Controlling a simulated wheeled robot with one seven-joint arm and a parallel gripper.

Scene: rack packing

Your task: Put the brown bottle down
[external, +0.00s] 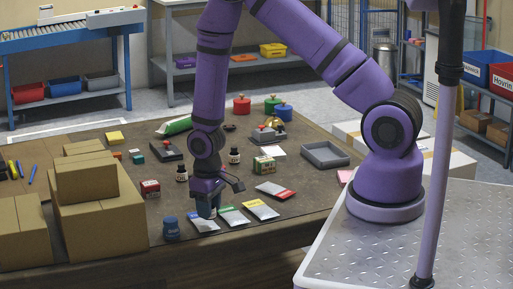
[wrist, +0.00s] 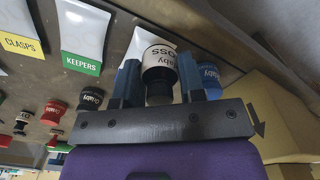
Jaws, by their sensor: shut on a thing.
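My gripper (wrist: 160,78) has its two blue fingers closed on the brown bottle (wrist: 158,93), which has a pale label with dark lettering. In the external view my gripper (external: 207,207) points down at the near part of the table, by the pouches. The bottle is not distinct there, hidden by the gripper. I cannot tell whether its base touches anything. A blue bottle (wrist: 208,72) stands just beyond the right finger in the wrist view; it also shows left of my gripper in the external view (external: 171,229).
A pale pouch (external: 204,224), a green-banded pouch (external: 234,216) and a yellow-banded pouch (external: 261,209) lie close by. Dark bottles (external: 182,174) (external: 234,156) stand farther back. Cardboard boxes (external: 100,228) are stacked at left. A grey tray (external: 325,154) sits at right.

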